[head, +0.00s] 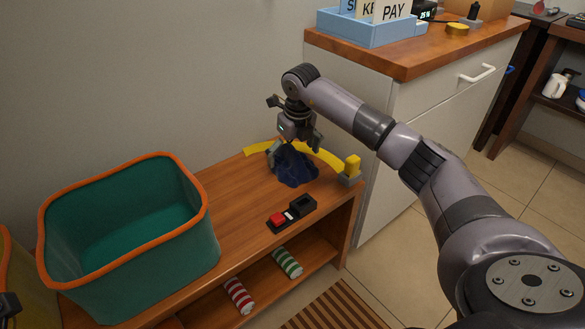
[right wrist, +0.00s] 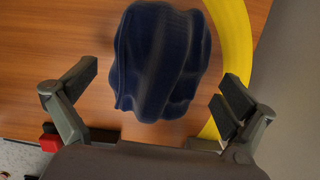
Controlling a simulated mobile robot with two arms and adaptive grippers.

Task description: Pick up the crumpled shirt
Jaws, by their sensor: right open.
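The crumpled shirt (head: 297,170) is a dark navy bundle of cloth on the wooden bench top, near its right end. My right gripper (head: 293,146) is above it, pointing down, and hides part of it in the head view. In the right wrist view the shirt (right wrist: 160,62) lies ahead of the fingers, between their lines. The right fingers (right wrist: 158,88) are spread wide with nothing held. Whether they touch the cloth is unclear. My left gripper cannot be made out; only a dark part shows at the head view's lower left edge.
A yellow strip (head: 325,155) curves behind the shirt. A yellow item (head: 352,166) stands on a grey block at the bench's right end. A red and black device (head: 279,220) lies in front. A teal basket (head: 205,240) stands left; a cabinet (head: 400,118) rises right.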

